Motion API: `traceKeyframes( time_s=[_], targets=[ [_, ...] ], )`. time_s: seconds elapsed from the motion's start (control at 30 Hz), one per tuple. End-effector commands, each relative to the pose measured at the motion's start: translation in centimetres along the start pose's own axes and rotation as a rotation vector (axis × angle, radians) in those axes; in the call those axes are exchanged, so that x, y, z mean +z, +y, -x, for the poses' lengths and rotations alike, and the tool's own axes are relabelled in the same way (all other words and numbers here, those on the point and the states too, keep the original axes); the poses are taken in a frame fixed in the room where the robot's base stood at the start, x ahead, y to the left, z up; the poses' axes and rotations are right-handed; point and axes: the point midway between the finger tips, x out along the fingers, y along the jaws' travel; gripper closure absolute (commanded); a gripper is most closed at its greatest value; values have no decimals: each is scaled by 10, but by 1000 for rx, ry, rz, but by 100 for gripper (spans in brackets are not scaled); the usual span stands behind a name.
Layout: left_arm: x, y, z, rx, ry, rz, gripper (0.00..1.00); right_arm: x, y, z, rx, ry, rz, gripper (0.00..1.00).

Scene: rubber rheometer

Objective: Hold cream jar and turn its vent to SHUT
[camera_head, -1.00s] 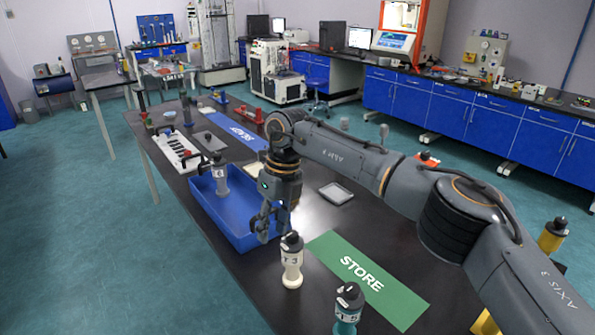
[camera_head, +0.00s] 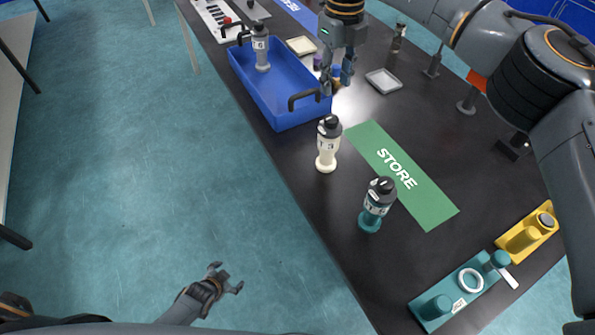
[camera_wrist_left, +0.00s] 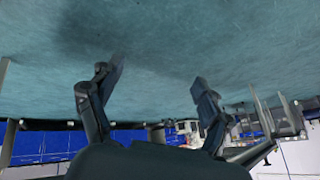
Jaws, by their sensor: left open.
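The cream jar (camera_head: 326,152) stands upright on the black table, with a black vent cap and a label; the vent's setting is too small to read. My right gripper (camera_head: 336,84) hangs beyond it by the blue tray's near right corner, apart from the jar. Its fingers look spread, with no jar between them. My left gripper (camera_head: 229,281) is open and empty, low over the floor, left of the table and well away from the jar. In the left wrist view my open left fingers (camera_wrist_left: 152,88) show only floor and distant furniture between them.
A teal jar (camera_head: 372,212) stands nearer than the cream jar, beside the green STORE mat (camera_head: 414,183). The blue tray (camera_head: 282,112) holds a grey jar (camera_head: 261,52). Teal (camera_head: 432,318) and yellow (camera_head: 545,228) fixtures sit at the near right. A small grey dish (camera_head: 383,81) lies behind.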

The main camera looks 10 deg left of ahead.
Motion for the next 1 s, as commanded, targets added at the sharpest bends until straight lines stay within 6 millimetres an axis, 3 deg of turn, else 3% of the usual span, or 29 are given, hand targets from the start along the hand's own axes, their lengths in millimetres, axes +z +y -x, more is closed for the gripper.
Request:
traceKeyframes(
  time_s=[0.03,0.2,0.37,0.5,0.7,0.97,1.0],
  targets=[
    [-29,-19,0,-20,52,-44,21,0,0,0,0,0,0,62],
    [-119,-68,13,-78,213,-194,21,0,0,0,0,0,1,62],
    [-204,-104,39,-137,364,-347,21,0,0,0,0,0,0,62],
    [-272,-124,73,-189,490,-483,21,0,0,0,0,0,0,62],
    [-339,-136,118,-246,624,-637,21,0,0,0,0,0,0,62],
    [-398,-137,173,-308,756,-799,21,0,0,0,0,0,0,62],
    [-394,-117,171,-269,777,-737,21,0,0,0,0,0,0,62]
  ],
)
